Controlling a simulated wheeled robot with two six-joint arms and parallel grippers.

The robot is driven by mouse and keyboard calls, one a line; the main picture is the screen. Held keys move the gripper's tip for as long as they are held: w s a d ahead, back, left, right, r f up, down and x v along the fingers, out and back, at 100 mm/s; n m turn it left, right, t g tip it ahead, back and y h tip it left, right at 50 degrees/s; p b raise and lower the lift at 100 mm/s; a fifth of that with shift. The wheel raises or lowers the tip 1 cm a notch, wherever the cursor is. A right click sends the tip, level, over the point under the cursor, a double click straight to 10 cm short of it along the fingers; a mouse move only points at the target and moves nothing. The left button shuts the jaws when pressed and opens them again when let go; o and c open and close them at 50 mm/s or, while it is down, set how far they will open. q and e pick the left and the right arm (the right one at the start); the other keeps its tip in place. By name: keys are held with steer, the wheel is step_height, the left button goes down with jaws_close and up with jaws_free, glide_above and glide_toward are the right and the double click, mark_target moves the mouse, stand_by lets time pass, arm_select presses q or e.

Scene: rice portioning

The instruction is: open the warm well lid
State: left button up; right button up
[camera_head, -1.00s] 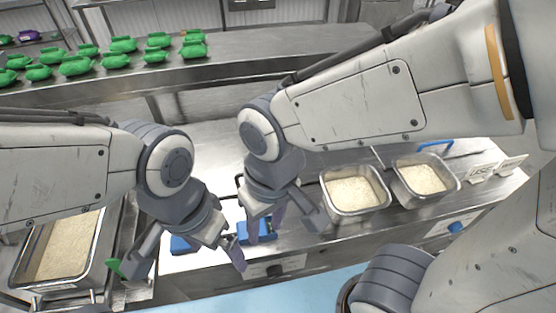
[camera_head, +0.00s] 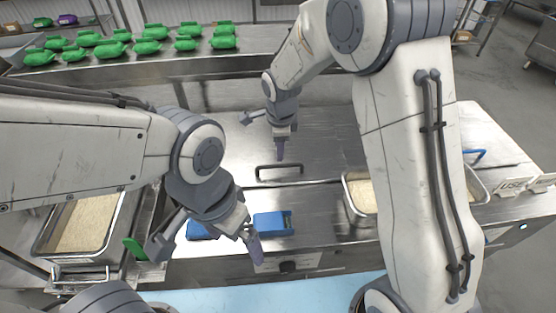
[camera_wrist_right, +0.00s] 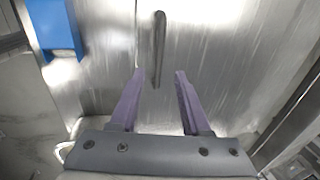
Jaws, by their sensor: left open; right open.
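The warm well lid (camera_head: 232,150) is a flat steel plate lying closed on the counter, with a dark bar handle (camera_head: 279,168) near its front edge. My right gripper (camera_head: 263,135) is open and empty above the lid, just behind the handle. In the right wrist view the handle (camera_wrist_right: 159,48) lies ahead of the right gripper's spread purple fingers (camera_wrist_right: 157,75), roughly in line with the gap between them. My left gripper (camera_head: 207,247) is open over the counter's front edge, in front of the lid and to its left.
Two blue items (camera_head: 273,223) (camera_head: 200,231) sit in front of the lid. A steel pan of rice (camera_head: 357,218) stands to the right, partly behind my right arm; another rice pan (camera_head: 48,232) is at left. Several green packets (camera_head: 113,50) lie on the back counter.

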mark_target(278, 166)
steer(key=f, duration=0.2)
steer(key=w+f+p, duration=0.1)
steer(key=f, duration=0.4)
steer(key=shift+w+f+p, duration=0.25)
steer(key=shift+f+p, duration=0.05)
steer(key=shift+f, duration=0.1)
steer(key=shift+c, duration=0.4)
jaws_close()
steer(key=shift+r, duration=0.1)
stand_by(0.5)
